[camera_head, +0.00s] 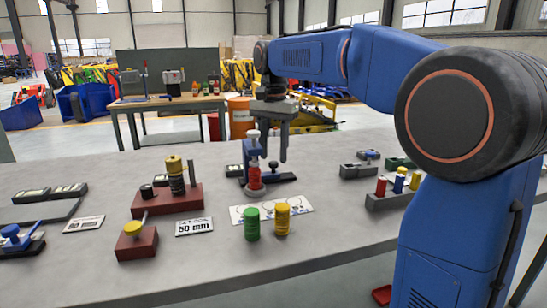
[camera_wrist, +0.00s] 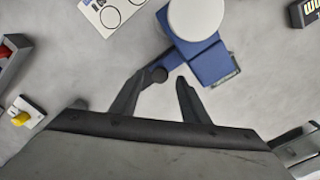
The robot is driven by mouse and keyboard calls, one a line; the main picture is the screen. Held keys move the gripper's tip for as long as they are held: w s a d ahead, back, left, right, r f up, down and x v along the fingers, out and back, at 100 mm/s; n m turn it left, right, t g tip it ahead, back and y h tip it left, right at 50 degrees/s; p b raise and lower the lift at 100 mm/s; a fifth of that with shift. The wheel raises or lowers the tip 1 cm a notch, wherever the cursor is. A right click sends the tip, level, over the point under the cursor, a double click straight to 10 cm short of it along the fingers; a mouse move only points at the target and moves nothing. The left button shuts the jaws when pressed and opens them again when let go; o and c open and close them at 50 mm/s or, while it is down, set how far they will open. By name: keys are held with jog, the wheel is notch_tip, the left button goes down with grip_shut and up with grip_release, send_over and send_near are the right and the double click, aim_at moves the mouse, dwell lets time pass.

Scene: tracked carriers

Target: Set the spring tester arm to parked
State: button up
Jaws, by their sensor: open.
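The spring tester appears to be the blue stand (camera_head: 254,150) with a white cap, at the middle of the grey bench, with a red cylinder at its foot. In the wrist view it is a blue block (camera_wrist: 208,62) under a white disc.
Green (camera_head: 252,224) and yellow (camera_head: 282,219) cylinders stand in front, near a white card with circles (camera_head: 300,204). A red base (camera_head: 160,204) with a stacked column stands left. A grey rack (camera_head: 378,202) with coloured pieces stands right.

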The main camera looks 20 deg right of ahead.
jog(key=shift+f, duration=1.05)
grip_shut()
jog(key=d, duration=1)
jog(key=shift+d, duration=0.15)
grip_release()
jog(key=shift+d, duration=0.15)
notch_tip(320, 180, up, 18)
jog(key=shift+f, duration=0.25)
